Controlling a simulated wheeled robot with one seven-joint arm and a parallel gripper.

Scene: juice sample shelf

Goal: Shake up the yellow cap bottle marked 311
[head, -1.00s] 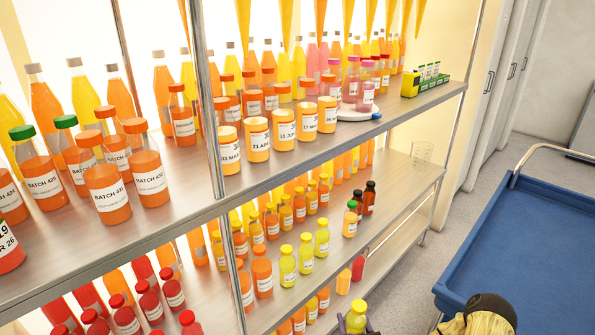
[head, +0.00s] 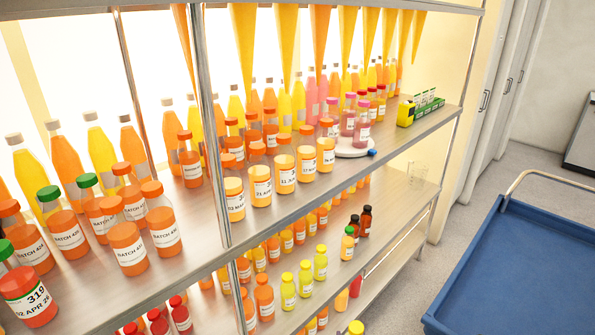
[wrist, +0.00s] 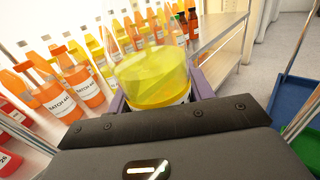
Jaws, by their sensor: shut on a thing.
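In the wrist view, my gripper (wrist: 158,92) is shut on a bottle with a yellow cap (wrist: 155,75). The purple fingers sit on either side of it, and the translucent yellow cap faces the camera. Only a thin strip of white label shows below the cap, and no number can be read. In the head view, a yellow cap (head: 355,327) shows at the bottom edge, apparently the held bottle's. The gripper itself is out of that view. Several other yellow-capped bottles (head: 304,279) stand on the lower shelf.
A blue cart (head: 520,270) stands at the right. Grey floor (head: 410,265) shows between shelf and cart.

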